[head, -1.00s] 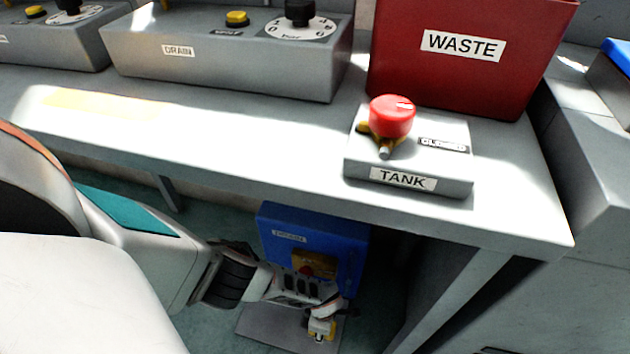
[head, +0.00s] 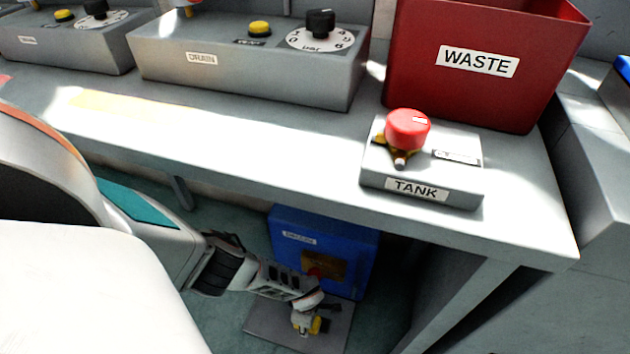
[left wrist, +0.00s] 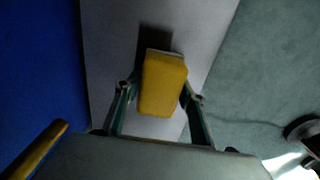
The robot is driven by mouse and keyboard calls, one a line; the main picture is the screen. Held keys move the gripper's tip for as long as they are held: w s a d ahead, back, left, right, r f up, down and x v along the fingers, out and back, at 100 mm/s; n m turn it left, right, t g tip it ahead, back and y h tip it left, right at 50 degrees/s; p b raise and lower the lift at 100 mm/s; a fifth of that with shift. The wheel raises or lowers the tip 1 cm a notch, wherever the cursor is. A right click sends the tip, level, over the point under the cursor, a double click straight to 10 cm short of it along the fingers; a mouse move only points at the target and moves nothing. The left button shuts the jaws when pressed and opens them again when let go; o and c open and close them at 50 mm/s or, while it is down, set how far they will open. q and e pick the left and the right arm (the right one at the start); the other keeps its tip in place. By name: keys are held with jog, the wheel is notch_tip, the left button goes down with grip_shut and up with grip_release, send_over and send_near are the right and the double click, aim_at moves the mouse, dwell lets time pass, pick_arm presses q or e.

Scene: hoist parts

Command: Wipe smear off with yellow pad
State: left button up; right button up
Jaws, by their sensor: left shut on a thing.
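The yellow pad (left wrist: 163,84) is between the two fingers of my left gripper (left wrist: 160,92) in the left wrist view. The fingers are closed on its sides, above a grey plate (left wrist: 112,60). In the head view the pad (head: 317,325) shows small at the end of my left arm, low under the bench and in front of a blue box (head: 352,283). I cannot make out a smear for certain. A pale yellow patch (head: 125,103) lies on the sunlit bench top. My right gripper is not in view.
The grey bench (head: 225,140) overhangs my left arm, and its leg (head: 465,300) stands to the right. On it are the TANK block (head: 425,190) with a red knob (head: 408,130), the red WASTE bin (head: 475,95) and a DRAIN box (head: 240,75). Greenish floor lies below.

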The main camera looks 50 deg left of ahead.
aim_at(325, 333)
pick_arm(q)
jog(key=shift+s+a, duration=0.1)
jog(key=w+d, duration=0.1)
jog(key=w+d+b, duration=0.1)
jog(key=d, duration=0.1)
jog(key=w+d, duration=0.1)
jog(key=d, duration=0.1)
jog(key=shift+w+d+f, duration=0.15)
jog(key=shift+d+f, duration=0.05)
jog(key=shift+d, duration=0.05)
jog(key=shift+w+d, duration=0.35)
jog(key=shift+d, duration=0.1)
jog(key=shift+a, duration=0.1)
jog(key=shift+s+a+r, duration=0.1)
jog(key=shift+s+a, duration=0.05)
jog(key=shift+a, duration=0.15)
jog(key=s+a, duration=0.2)
jog(key=a, duration=0.1)
jog(key=s+a+p, duration=0.1)
jog(key=a, duration=0.1)
jog(key=shift+s+a+f, duration=0.2)
jog(key=shift+s+a, duration=0.1)
jog(key=shift+s, duration=0.05)
